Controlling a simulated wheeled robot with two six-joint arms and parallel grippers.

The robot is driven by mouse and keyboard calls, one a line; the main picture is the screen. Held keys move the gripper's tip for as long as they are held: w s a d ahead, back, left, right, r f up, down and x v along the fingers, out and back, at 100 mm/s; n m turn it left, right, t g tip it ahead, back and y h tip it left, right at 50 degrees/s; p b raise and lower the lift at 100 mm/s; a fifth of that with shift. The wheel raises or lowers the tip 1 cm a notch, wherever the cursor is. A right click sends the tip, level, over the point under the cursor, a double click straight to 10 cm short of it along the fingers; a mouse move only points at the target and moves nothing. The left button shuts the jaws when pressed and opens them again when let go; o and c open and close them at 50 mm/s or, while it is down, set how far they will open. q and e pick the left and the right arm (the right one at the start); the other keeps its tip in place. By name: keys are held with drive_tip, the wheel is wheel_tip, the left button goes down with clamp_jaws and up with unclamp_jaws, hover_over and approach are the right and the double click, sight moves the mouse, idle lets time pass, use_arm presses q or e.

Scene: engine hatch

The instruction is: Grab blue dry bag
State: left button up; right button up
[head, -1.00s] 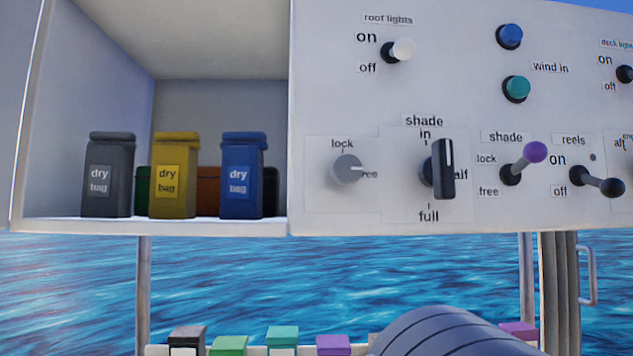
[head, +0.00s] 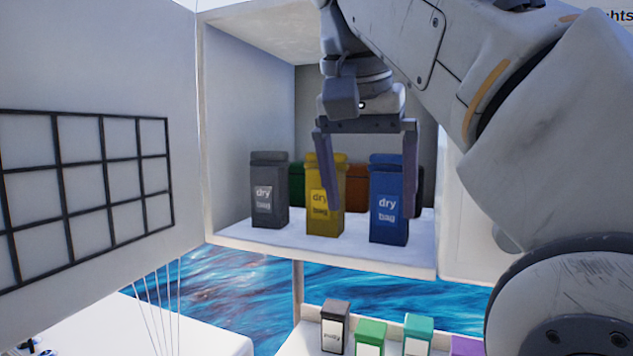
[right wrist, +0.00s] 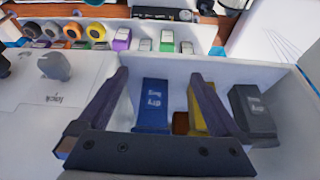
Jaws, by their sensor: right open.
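The blue dry bag (head: 387,205) stands upright at the right end of an open compartment. My right gripper (head: 371,208) points down at the compartment with its two fingers spread. In the head view one finger overlaps the yellow dry bag (head: 316,222) and the other overlaps the right edge of the blue bag. In the right wrist view the blue bag (right wrist: 152,105) shows between the open fingers (right wrist: 160,75), nearer the left one. The right finger there partly covers the yellow bag (right wrist: 196,122). I cannot tell whether any finger touches a bag. My left gripper is out of view.
A grey dry bag (head: 268,195) stands left of the yellow one. Green (head: 297,182) and brown (head: 357,187) items sit behind the bags. The compartment has side walls and a front shelf edge (head: 330,257). Several small boxes, including a green one (head: 370,338), stand below.

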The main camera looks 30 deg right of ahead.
sight(390, 173)
drive_tip(key=w+d, duration=0.2)
drive_tip(key=w+d+p, duration=0.1)
drive_tip(key=d, duration=0.2)
drive_tip(key=w+d, duration=0.2)
drive_tip(key=d, duration=0.1)
drive_tip(key=shift+w+r, duration=0.3)
drive_tip(key=shift+r, duration=0.05)
drive_tip(key=shift+w+d+f+p, duration=0.1)
drive_tip(key=shift+w+d+p, duration=0.2)
drive_tip(key=shift+w+d, duration=0.3)
drive_tip(key=shift+d, duration=0.1)
drive_tip(key=shift+p+x, duration=0.3)
drive_tip(key=shift+x, duration=2.35)
drive_tip(key=shift+d, duration=0.15)
drive_tip(key=c, duration=1.4)
